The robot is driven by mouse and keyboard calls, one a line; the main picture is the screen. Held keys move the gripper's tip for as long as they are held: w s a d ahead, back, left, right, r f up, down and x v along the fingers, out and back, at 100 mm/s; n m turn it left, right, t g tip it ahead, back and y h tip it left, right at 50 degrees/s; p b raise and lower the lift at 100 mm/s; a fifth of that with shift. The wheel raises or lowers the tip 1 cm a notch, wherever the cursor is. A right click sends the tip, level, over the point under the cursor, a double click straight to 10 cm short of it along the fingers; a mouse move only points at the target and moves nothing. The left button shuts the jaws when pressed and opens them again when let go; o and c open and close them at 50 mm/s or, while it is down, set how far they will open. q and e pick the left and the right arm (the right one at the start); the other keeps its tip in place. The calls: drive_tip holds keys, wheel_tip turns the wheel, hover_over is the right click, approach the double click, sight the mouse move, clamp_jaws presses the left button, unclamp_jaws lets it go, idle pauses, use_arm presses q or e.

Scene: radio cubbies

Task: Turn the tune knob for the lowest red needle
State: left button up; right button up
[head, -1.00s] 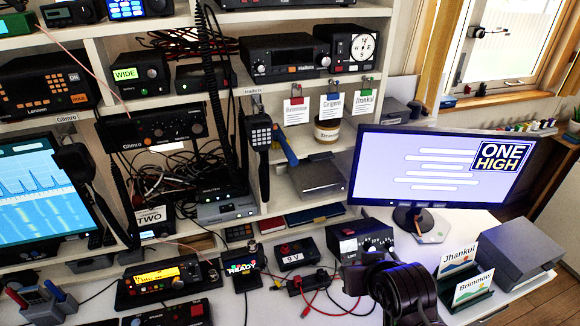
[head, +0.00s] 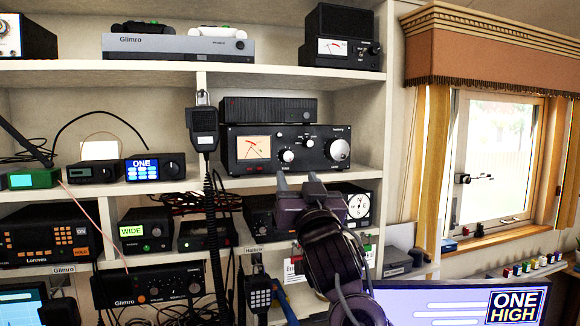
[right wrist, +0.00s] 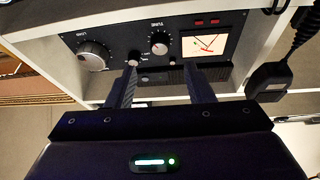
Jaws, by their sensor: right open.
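The black tuner (head: 300,168) sits on the middle shelf, with a lit cream meter (head: 253,147) at its left showing a red needle and a dark one. Its tune knob (head: 287,156) is just right of the meter. In the right wrist view, the knob marked TUNE (right wrist: 160,42) is between the meter (right wrist: 205,46) and the larger LOAD knob (right wrist: 95,55). My right gripper (head: 298,181) is open and empty in front of and below the tuner's face. In the right wrist view, its fingers (right wrist: 160,72) are apart, short of the knob. My left gripper is out of view.
A hanging microphone (head: 203,128) with a coiled cord is left of the tuner. A smaller knob (right wrist: 134,62) is near one finger in the wrist view. A radio with a white dial (head: 359,206) stands on the shelf below. A monitor (head: 450,303) is at lower right.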

sight(288, 158)
drive_tip(key=p+x, duration=0.3)
drive_tip(key=x, duration=0.3)
drive_tip(key=shift+a+r, duration=0.1)
drive_tip(key=shift+r, duration=0.1)
drive_tip(key=shift+w+a+r+p, duration=0.15)
drive_tip(key=shift+w+p, duration=0.25)
drive_tip(key=shift+w, duration=0.3)
drive_tip(key=shift+c, duration=0.3)
